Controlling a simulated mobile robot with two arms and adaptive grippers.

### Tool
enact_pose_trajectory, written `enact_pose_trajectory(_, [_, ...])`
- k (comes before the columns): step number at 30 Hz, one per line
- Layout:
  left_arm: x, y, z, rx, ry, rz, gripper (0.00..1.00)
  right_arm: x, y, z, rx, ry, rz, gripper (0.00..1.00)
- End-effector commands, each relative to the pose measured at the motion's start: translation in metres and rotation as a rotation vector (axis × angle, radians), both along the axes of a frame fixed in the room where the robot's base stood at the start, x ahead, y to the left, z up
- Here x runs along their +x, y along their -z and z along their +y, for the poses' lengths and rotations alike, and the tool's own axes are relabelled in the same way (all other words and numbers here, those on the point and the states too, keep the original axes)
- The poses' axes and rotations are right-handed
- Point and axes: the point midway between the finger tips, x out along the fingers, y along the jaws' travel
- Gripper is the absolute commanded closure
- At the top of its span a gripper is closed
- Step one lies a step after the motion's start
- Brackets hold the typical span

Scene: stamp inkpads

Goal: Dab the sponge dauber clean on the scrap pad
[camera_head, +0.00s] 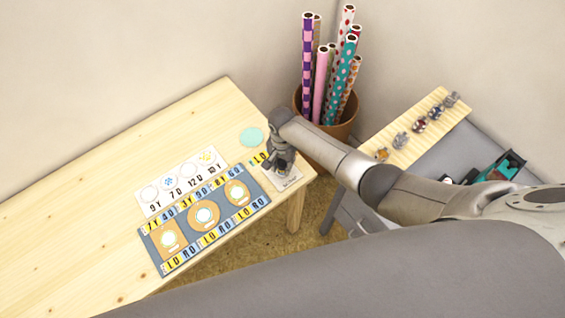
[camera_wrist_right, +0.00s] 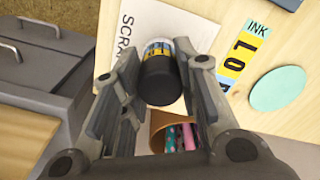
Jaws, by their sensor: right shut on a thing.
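The scrap pad (camera_head: 289,181) is a white sheet at the right corner of the wooden table. It also shows in the right wrist view (camera_wrist_right: 133,20), with "SCRAP" partly readable. My right gripper (camera_head: 277,168) is over the pad, pointing down. In the right wrist view my right gripper (camera_wrist_right: 162,66) is shut on the sponge dauber (camera_wrist_right: 160,80), a black cylinder with a clear, coloured band at its far end. That end is over the pad; whether it touches cannot be told. The dauber is mostly hidden by the fingers in the head view. My left gripper is not in view.
A blue-grey mat (camera_head: 187,245) with stamp cards and a white card (camera_head: 180,184) lie left of the pad. A mint disc (camera_head: 251,137) lies behind. A bin of patterned rolls (camera_head: 345,133) stands beyond the table; a wooden shelf (camera_head: 408,148) holds several small items.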

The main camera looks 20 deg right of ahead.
Motion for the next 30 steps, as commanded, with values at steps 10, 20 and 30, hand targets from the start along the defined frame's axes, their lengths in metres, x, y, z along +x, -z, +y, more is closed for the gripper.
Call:
enact_pose_trajectory(10, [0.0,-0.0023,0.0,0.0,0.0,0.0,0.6,-0.0003,0.0003,0.0003,0.001,0.0,0.001,0.88])
enact_pose_trajectory(20, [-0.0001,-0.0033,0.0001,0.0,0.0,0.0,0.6,-0.0005,0.0013,0.0003,0.001,0.0,0.001,0.88])
enact_pose_trajectory(30, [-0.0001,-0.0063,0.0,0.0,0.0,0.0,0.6,-0.0008,-0.0012,0.0003,0.001,0.0,0.002,0.88])
